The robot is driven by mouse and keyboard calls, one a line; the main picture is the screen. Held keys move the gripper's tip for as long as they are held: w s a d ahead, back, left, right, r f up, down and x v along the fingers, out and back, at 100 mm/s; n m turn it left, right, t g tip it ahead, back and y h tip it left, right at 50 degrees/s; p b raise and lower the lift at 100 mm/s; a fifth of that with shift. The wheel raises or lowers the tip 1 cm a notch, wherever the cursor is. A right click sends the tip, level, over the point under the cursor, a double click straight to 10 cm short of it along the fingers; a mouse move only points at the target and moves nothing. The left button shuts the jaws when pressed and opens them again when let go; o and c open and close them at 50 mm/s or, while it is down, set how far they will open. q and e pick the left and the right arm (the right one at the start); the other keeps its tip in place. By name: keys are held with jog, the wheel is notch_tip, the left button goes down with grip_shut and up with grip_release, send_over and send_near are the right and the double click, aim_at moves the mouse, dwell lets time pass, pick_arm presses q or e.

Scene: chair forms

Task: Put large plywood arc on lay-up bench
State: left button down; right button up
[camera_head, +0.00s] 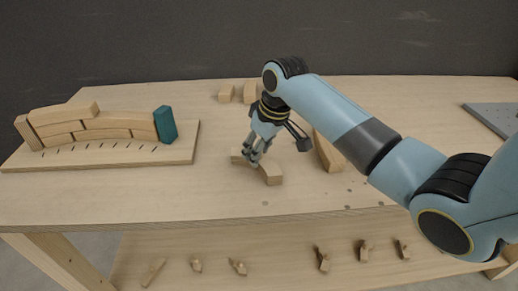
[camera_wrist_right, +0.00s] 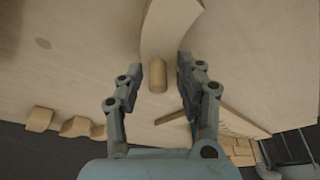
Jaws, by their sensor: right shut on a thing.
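My right gripper (camera_head: 256,154) reaches down over the middle of the pale wooden lay-up bench (camera_head: 220,200). It is shut on a curved plywood arc (camera_head: 272,176), whose near end sticks out in front of the fingers. In the right wrist view the arc (camera_wrist_right: 168,28) runs up out of the picture from between the fingertips (camera_wrist_right: 160,66). A small block (camera_wrist_right: 157,77) shows just past the arc's end. The arc is at or just above the bench top; I cannot tell whether it touches. My left gripper is not in view.
A wooden board (camera_head: 110,163) at the left holds stacked curved pieces and a teal block (camera_head: 165,124). Two small blocks (camera_head: 227,94) stand at the back. A long wooden piece (camera_head: 328,153) lies right of the gripper. A grey plate (camera_head: 492,116) lies far right. Front left is clear.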

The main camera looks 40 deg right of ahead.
aim_at(270, 164)
jog(key=o, duration=1.2)
jog(key=v, duration=1.2)
